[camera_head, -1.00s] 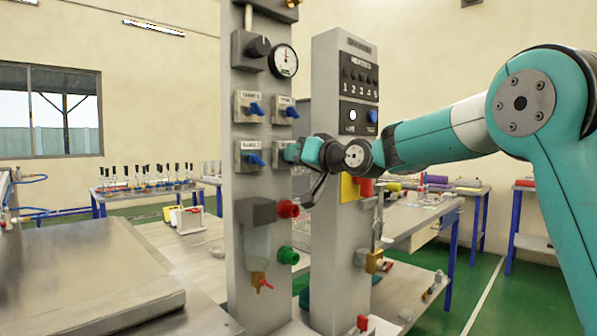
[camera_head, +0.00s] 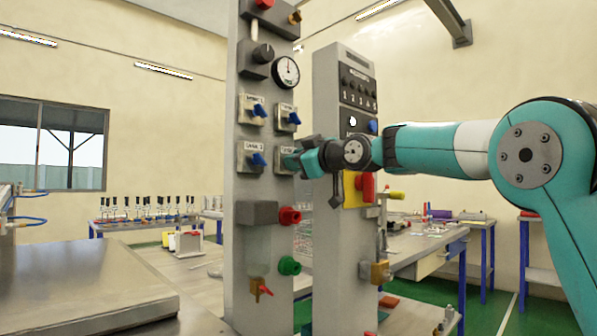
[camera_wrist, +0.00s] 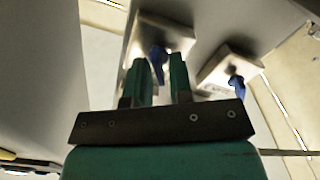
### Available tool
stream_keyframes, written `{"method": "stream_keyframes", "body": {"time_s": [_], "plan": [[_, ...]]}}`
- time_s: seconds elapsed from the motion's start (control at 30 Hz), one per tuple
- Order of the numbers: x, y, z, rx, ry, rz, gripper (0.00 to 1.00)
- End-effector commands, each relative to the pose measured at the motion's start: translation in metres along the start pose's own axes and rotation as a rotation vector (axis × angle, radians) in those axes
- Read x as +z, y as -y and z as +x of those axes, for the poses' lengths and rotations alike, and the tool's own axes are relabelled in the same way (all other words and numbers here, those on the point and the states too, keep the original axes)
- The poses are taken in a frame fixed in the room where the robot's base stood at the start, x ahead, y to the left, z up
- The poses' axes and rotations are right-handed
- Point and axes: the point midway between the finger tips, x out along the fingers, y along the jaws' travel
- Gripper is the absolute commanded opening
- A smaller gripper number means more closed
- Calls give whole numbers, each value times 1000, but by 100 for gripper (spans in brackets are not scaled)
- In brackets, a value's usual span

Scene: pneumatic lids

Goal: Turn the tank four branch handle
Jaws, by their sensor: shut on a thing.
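Four blue handles sit on pale square plates in two rows on the grey column. The lower right plate (camera_head: 279,165) carries the tank four branch handle, judging by its place; its label is too small to read surely. My gripper (camera_head: 289,160) is at this plate and hides most of the handle in the head view. In the wrist view the blue handle (camera_wrist: 157,62) stands between the two green fingers of my gripper (camera_wrist: 160,68), which is shut on it. A neighbouring blue handle (camera_wrist: 237,85) is to the right, outside the fingers.
The upper right handle (camera_head: 293,118) is just above my gripper, the lower left handle (camera_head: 257,160) just left. A red knob (camera_head: 290,216) and a green knob (camera_head: 289,265) stick out below. A second grey column (camera_head: 326,90) stands close on the right.

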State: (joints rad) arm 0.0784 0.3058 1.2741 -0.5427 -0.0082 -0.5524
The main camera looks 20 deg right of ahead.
Motion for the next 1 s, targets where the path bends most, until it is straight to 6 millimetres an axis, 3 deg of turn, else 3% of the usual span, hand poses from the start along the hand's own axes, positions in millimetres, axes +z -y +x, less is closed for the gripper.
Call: {"method": "stream_keyframes", "body": {"time_s": [0.4,1.0], "plan": [[3,2,0,1,4,-215,0],[2,1,0,1,3,-253,0]]}}
